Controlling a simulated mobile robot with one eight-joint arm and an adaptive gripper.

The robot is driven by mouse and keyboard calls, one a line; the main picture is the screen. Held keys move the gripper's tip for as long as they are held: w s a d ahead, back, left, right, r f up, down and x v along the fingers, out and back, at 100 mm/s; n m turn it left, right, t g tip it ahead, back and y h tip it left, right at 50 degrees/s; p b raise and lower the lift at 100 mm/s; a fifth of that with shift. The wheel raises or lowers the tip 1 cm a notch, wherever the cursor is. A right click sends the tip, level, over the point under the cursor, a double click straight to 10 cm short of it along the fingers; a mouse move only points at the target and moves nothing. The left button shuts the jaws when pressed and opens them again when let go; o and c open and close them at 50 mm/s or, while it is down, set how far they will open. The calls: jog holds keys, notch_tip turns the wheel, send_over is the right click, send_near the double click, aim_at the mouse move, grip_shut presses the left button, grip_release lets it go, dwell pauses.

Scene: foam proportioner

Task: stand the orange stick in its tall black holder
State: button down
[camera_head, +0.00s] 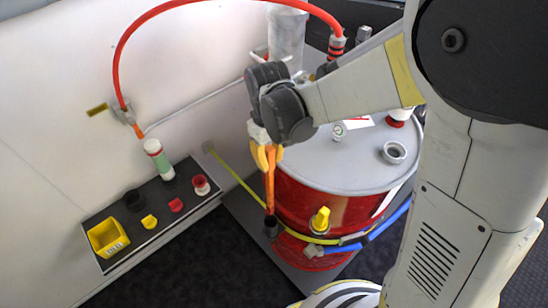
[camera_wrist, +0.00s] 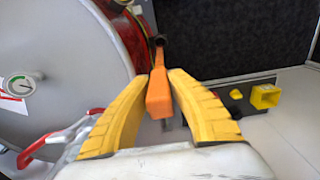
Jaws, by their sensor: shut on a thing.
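My gripper (camera_head: 266,158), with yellow fingers, is shut on the upper part of the orange stick (camera_head: 270,188). The stick hangs nearly upright in front of the red drum. In the head view its lower end meets the mouth of the tall black holder (camera_head: 271,228). I cannot tell whether the tip is inside it or just above it. In the wrist view the stick (camera_wrist: 159,95) lies between the yellow fingers (camera_wrist: 158,98). Its far end points at a dark piece, probably the holder (camera_wrist: 158,42).
The red drum (camera_head: 300,203) with a grey lid stands close behind the stick. A yellow valve (camera_head: 320,219) and a blue hose (camera_head: 385,228) are at its front. A black shelf (camera_head: 150,236) at left carries a yellow bin (camera_head: 108,238) and small parts. A red hose (camera_head: 220,2) arches above.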

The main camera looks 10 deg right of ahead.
aim_at(270, 187)
jog(key=shift+f+b, duration=5.5)
jog(key=shift+f, duration=1.4)
jog(key=c, duration=1.3)
grip_release()
notch_tip(270, 187, up, 12)
jog(key=shift+s+r, duration=0.1)
